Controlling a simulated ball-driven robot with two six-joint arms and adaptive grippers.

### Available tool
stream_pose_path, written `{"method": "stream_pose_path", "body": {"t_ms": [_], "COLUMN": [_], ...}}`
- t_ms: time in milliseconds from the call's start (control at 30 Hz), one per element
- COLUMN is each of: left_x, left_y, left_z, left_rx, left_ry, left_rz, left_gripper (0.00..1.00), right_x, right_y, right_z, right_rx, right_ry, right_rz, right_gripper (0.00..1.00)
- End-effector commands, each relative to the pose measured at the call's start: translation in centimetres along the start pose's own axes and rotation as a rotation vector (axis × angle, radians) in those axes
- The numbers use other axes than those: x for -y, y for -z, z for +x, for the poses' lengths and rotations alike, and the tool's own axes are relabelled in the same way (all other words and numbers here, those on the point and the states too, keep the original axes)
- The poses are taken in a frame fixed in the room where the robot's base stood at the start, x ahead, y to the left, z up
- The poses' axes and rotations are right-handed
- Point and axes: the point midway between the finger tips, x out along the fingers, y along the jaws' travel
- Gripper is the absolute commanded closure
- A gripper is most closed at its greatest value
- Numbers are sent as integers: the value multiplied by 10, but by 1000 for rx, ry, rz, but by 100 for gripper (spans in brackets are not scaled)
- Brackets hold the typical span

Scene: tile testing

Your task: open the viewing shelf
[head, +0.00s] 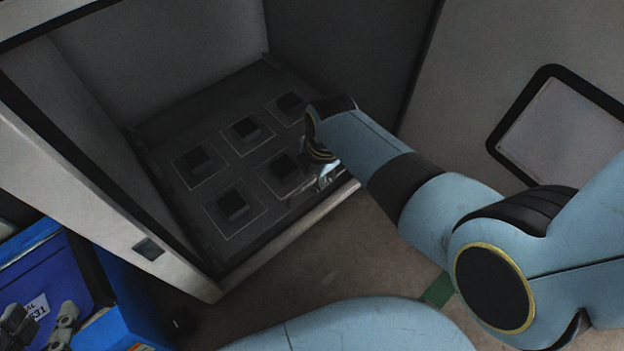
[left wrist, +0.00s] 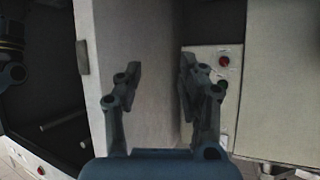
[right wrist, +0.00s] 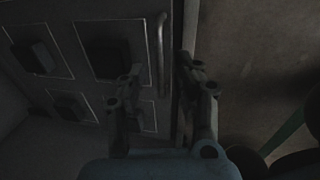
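The viewing shelf (head: 215,170) is a dark panel inside the cabinet, with several outlined squares that each hold a black block. A thin metal bar handle (head: 327,177) sits near its front edge. It also shows in the right wrist view (right wrist: 162,55). My right gripper (right wrist: 159,75) is open at the shelf's front edge. The handle shows in the gap between its fingertips; contact cannot be told. In the head view my right arm hides most of this gripper. My left gripper (left wrist: 156,75) is open and empty in front of a pale panel (left wrist: 145,30).
The cabinet's pale side wall (head: 80,170) stands left of the shelf. A blue bin (head: 50,270) with a white label is at the lower left. Floor (head: 370,250) shows before the shelf. Red buttons (left wrist: 223,61) show in the left wrist view.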

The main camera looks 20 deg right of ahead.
Motion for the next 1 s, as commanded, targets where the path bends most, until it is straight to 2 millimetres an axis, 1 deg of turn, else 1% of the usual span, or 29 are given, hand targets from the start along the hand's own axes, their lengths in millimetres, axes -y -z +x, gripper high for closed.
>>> {"method": "stream_pose_path", "body": {"t_ms": [33,200,300,433,600,833,867,1000], "left_x": [0,0,-1,-1,-2,-2,-2,-2], "left_y": [8,46,65,82,93,94,94,94], "left_z": [4,10,10,9,7,7,7,7], "left_rx": [-46,-226,-313,-397,-444,-448,-448,-447], "left_ry": [0,-1,-1,-2,-3,-3,-3,-3], "left_rz": [4,20,28,34,38,38,38,38], "left_gripper": [60,60,60,60,60,60,60,60], "right_x": [2,2,1,1,0,0,0,0], "right_y": [0,1,0,0,0,0,0,0], "right_z": [6,13,17,20,20,20,20,20], "right_rx": [-1,-1,-1,-1,0,0,0,0], "right_ry": [2,3,2,2,1,0,0,0], "right_rz": [0,0,0,0,0,0,0,0], "right_gripper": [68,68,68,68,68,68,71,89]}}
